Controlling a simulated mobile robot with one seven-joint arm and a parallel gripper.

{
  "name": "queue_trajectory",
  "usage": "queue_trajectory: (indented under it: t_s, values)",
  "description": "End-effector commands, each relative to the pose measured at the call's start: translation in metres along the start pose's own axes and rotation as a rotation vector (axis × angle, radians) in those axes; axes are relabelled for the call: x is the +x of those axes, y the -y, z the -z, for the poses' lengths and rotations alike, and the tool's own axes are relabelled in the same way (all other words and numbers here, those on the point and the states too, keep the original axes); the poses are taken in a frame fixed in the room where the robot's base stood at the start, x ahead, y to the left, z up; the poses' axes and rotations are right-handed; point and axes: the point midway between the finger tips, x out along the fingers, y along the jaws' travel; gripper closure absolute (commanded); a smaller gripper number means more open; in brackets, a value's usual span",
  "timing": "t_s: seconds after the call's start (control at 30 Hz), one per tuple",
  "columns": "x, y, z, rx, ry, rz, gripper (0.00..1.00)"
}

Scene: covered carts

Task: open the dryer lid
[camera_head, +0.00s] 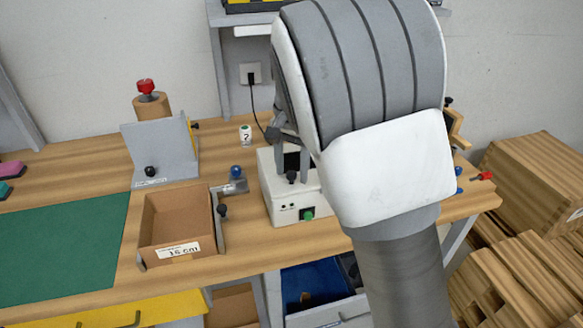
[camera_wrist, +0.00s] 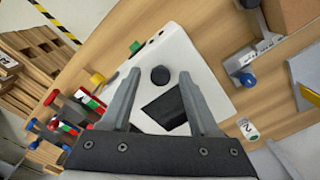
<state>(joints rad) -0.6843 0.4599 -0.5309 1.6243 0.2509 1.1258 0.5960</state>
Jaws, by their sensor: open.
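The dryer is a white box (camera_head: 272,197) on the wooden bench, with a green button (camera_head: 308,215) on its front. Its top carries a black knob (camera_head: 291,177) and a dark panel; the lid looks closed. In the wrist view the white top (camera_wrist: 190,60), the knob (camera_wrist: 160,76) and the dark panel (camera_wrist: 165,108) show. My gripper (camera_head: 291,168) is open and points down over the dryer. In the wrist view my gripper (camera_wrist: 159,73) has its fingertips apart, on either side of the knob. I cannot tell whether they touch it. My arm hides the dryer's right part in the head view.
A cardboard box (camera_head: 177,222) and a grey angled bracket (camera_head: 160,150) stand left of the dryer. A blue-knobbed clamp (camera_head: 236,180) and a small white cylinder (camera_head: 246,134) are close to it. In the wrist view, several coloured knobbed pieces (camera_wrist: 50,125) stand beyond the dryer's left side.

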Motion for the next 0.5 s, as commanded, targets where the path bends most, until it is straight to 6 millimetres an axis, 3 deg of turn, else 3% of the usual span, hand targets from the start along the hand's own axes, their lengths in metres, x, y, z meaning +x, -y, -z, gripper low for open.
queue_trajectory:
  t_s: [0.07, 0.37, 0.4, 0.5]
  values:
    - [-0.0002, 0.0001, 0.0, 0.0, 0.0, 0.0, 0.42]
    - [-0.0004, 0.0, 0.0, 0.0, 0.0, 0.0, 0.96]
    - [-0.0004, 0.0, 0.0, 0.0, 0.0, 0.0, 1.0]
    - [-0.0004, -0.0001, 0.0, 0.0, 0.0, 0.0, 1.0]
